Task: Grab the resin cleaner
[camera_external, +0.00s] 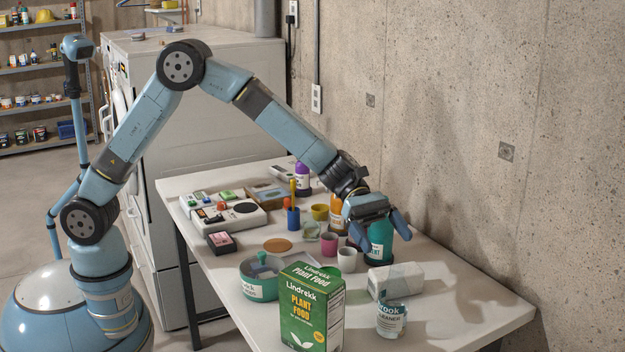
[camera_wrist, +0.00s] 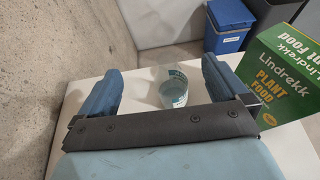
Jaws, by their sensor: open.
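A small clear jar (camera_external: 391,321) with a pale label ending in "CLEANER" stands upright near the front right of the white table; the rest of its label is not fully readable. What looks like the same jar (camera_wrist: 174,92) shows in the wrist view, beyond and between my fingers and apart from them. My gripper (camera_external: 376,222) is open and empty, above the table beside a teal bottle (camera_external: 379,243). In the wrist view my gripper (camera_wrist: 164,75) has its two blue fingers spread wide.
A green plant food box (camera_external: 311,306) stands left of the jar; it also shows in the wrist view (camera_wrist: 284,72). A white box (camera_external: 396,279) lies behind the jar. Cups, a pot (camera_external: 259,286) and bottles crowd the left. A concrete wall (camera_external: 460,120) borders the table.

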